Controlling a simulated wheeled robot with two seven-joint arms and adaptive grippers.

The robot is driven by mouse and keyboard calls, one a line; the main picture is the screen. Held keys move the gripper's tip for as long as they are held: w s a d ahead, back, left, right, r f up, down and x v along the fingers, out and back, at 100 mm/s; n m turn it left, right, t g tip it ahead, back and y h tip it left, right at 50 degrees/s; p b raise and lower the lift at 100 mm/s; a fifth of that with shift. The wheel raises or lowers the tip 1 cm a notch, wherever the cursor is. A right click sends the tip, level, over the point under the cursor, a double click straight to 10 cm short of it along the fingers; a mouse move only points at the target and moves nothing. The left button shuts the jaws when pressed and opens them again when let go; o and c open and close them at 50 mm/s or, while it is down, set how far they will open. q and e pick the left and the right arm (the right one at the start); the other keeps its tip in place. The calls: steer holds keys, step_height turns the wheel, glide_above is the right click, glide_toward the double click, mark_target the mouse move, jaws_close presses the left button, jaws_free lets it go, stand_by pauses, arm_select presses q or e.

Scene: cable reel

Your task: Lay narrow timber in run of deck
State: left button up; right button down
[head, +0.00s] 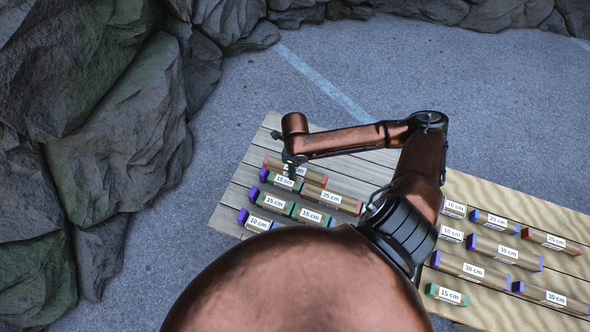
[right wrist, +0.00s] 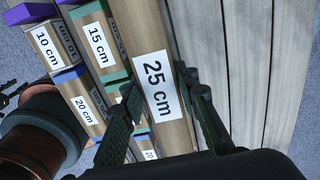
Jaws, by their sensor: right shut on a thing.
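My right gripper (head: 291,168) is shut on a narrow timber labelled 25 cm (right wrist: 155,85), with one finger on each long side in the right wrist view. In the head view this timber (head: 316,178) has reddish ends and lies along the far side of the laid rows on the left part of the deck (head: 372,172). I cannot tell whether it touches the boards. Nearer rows hold more 15 cm timbers (head: 311,217) and a 10 cm timber (head: 258,223). My left gripper does not show.
Several loose timbers lie on the paler right part of the deck, including a 20 cm one (head: 495,221), a 30 cm one (head: 505,251) and a green-ended 15 cm one (head: 449,295). Grey boards beyond the rows are bare. Large rocks (head: 115,130) stand at the left.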

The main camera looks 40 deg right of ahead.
steer(key=b, duration=0.5)
glide_above(295, 184)
steer(key=shift+f, duration=2.4)
steer(key=shift+f+b, duration=0.35)
steer(key=shift+f, duration=1.35)
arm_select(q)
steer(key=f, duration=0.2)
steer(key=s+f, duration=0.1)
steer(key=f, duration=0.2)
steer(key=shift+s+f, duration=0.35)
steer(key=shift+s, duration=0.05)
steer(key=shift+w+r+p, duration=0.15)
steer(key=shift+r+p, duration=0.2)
arm_select(e)
steer(key=shift+r, duration=0.1)
steer(key=shift+f, duration=0.35)
steer(key=c, duration=1.4)
jaws_free()
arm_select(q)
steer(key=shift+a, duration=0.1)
